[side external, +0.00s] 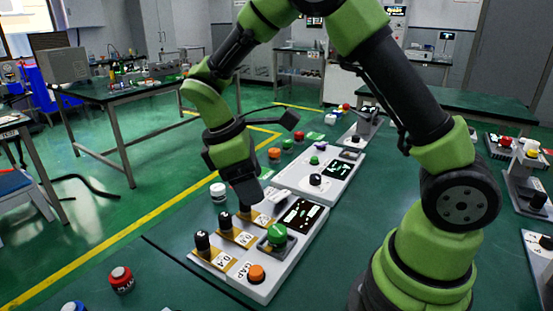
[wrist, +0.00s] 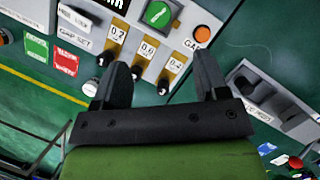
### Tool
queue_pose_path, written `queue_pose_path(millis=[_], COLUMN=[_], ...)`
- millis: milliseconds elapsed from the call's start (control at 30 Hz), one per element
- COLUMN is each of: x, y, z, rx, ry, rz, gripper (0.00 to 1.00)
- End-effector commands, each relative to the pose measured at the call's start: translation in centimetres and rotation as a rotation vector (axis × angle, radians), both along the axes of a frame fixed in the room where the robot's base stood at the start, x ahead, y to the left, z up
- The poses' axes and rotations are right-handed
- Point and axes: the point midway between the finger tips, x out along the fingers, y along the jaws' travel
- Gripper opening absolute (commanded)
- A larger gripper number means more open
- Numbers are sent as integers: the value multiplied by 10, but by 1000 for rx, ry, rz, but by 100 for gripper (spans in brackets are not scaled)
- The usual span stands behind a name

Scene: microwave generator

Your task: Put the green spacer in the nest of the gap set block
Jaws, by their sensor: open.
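The gap set block (side external: 268,289) is a pale panel in front of my gripper. A green cap (side external: 276,234) sits in a dark square frame on it; it also shows in the wrist view (wrist: 158,13). I cannot tell whether this cap is the green spacer, and I cannot make out the nest. Three brass plates marked 0.2 (wrist: 118,31), 0.6 (wrist: 148,49) and 0.4 (wrist: 175,66) lie on the block, each with a black knob. My gripper (side external: 244,196) is open above the row of plates, its two fingers pointing at the block in the wrist view (wrist: 161,64).
An orange button (side external: 257,273) is on the block's near corner. A white knob (side external: 218,191) and a red one (side external: 121,279) stand on the green surface to the left. Another pale panel (side external: 330,190) lies behind. Green and red cards (wrist: 65,62) lie beside the block.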

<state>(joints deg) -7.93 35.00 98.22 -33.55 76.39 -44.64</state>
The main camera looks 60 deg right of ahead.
Motion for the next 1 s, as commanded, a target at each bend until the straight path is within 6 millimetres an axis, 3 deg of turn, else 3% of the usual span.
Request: queue_pose_path(millis=[167,300,500,700,1000], x=[-20,-49,-96,-130,-141], y=[3,7,12,18,20], z=[53,92,128,139,140], rx=[74,168,334,489,559], ry=[-204,-394,-637,-795,-848], rz=[-196,-404,-695,-913,-1004], gripper=[67,67,67,67,67])
